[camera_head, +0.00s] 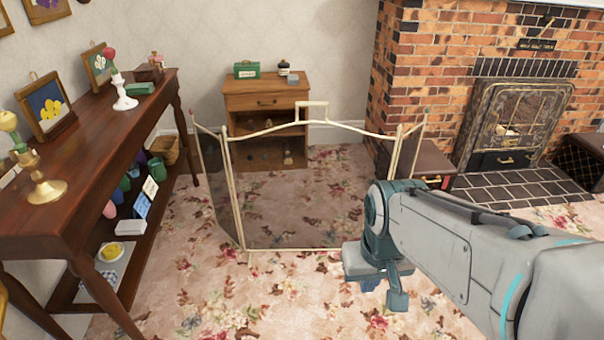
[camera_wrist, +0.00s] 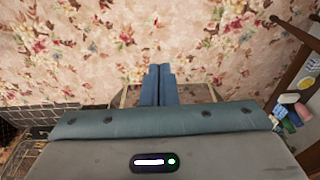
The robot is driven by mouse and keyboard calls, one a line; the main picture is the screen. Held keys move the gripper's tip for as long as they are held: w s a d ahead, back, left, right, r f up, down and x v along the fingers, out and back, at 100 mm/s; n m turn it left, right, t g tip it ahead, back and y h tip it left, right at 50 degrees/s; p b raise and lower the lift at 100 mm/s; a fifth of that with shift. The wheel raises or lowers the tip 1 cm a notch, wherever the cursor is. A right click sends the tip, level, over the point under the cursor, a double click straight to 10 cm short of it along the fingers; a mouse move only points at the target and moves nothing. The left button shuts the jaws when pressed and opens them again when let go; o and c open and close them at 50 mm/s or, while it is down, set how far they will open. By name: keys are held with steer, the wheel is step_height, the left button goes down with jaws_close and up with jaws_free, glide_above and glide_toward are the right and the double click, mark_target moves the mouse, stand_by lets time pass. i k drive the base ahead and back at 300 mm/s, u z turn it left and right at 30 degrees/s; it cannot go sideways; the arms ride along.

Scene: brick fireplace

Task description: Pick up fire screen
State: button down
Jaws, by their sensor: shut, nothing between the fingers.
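The fire screen (camera_head: 305,210) stands upright on the carpet in the head view. It has a pale gold frame, dark see-through mesh, a top handle and folded side panels. My gripper (camera_head: 397,302) hangs at the screen's lower right, apart from the handle, and my arm covers part of the right panel. In the wrist view my gripper's two blue fingers (camera_wrist: 159,70) are shut together with nothing between them. Part of the screen's frame (camera_wrist: 126,96) shows behind the fingers there; the rest is hidden by my gripper body.
A long dark wood table (camera_head: 105,120) with ornaments stands on the left. A small wooden cabinet (camera_head: 268,97) stands behind the screen. The brick fireplace (camera_head: 425,65) with its tiled hearth (camera_head: 520,183) is at the right. Floral carpet (camera_head: 250,295) in front is clear.

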mark_target(297, 186)
steer(key=z, duration=0.25)
steer(key=k, duration=0.35)
steer(key=z, duration=0.8)
steer(key=i, duration=1.6)
steer(key=u, duration=1.55)
steer(key=i, duration=0.65)
steer(key=u, duration=0.65)
